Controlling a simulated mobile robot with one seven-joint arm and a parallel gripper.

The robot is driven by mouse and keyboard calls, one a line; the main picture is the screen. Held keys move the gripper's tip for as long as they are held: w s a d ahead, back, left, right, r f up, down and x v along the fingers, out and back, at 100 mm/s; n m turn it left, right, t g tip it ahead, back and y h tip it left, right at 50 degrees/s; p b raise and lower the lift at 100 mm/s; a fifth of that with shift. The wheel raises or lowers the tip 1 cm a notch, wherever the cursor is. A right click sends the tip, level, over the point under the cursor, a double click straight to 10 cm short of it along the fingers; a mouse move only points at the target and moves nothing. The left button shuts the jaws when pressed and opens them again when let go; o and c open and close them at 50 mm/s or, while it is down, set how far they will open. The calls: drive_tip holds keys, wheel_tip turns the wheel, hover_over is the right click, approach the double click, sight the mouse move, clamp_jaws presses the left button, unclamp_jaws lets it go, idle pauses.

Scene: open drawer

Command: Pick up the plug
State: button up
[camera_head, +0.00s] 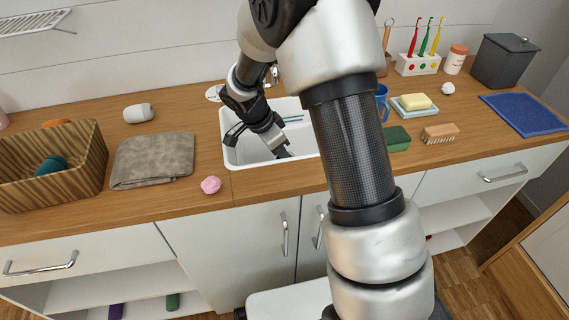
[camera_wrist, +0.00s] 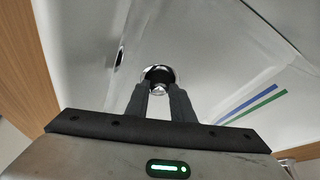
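The white sink basin (camera_head: 237,157) is set in the wooden counter. In the wrist view, a round chrome ring with a dark centre (camera_wrist: 158,72) lies on the basin floor beyond my fingertips. A small silver piece, which looks like the plug (camera_wrist: 159,90), shows between the fingertips. My gripper (camera_wrist: 159,94) reaches down into the basin, with a narrow gap between its two dark fingers. I cannot tell whether they touch the silver piece. In the head view my gripper (camera_head: 282,153) is low in the basin, and the plug is hidden there.
Blue and green strips (camera_wrist: 250,106) lie on the right of the basin. The basin walls surround my gripper closely. A pink sponge (camera_head: 211,185) and grey cloth (camera_head: 152,160) lie left; a green sponge (camera_head: 397,139) and a brush (camera_head: 440,133) lie right.

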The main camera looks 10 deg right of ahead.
clamp_jaws()
wheel_tip(320, 180, up, 17)
drive_tip(key=p, duration=0.6)
drive_tip(key=s+r+n+t+y+p, duration=0.3)
drive_tip(key=s+r+n+p, duration=0.4)
drive_tip(key=n+p, duration=0.7)
drive_tip(key=s+y+p, duration=0.1)
drive_tip(key=p, duration=0.2)
drive_tip(key=shift+d+r, duration=0.2)
drive_tip(key=shift+d, duration=0.05)
